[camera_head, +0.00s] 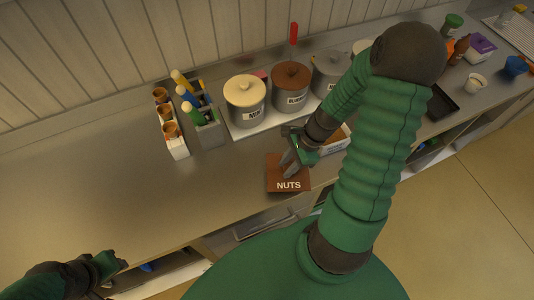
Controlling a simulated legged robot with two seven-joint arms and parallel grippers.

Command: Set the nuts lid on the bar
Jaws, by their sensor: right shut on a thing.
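The nuts lid (289,185) is a flat brown plate marked "NUTS". It is near the front part of the steel bar (100,190), below the row of wells. My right gripper (289,167) is shut on the nuts lid from above. I cannot tell whether the lid touches the bar or hangs just over it. My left gripper (122,260) is at the lower left by the bar's front edge, away from the lid; its fingers are too dark and small to read.
Lidded grey wells, one with a cream lid (246,87) and one with a brown lid (291,75), stand behind on a white base. A cone holder (170,130) and a grey caddy (208,128) stand left of them. The bar's left part is clear. My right arm hides some of the right side.

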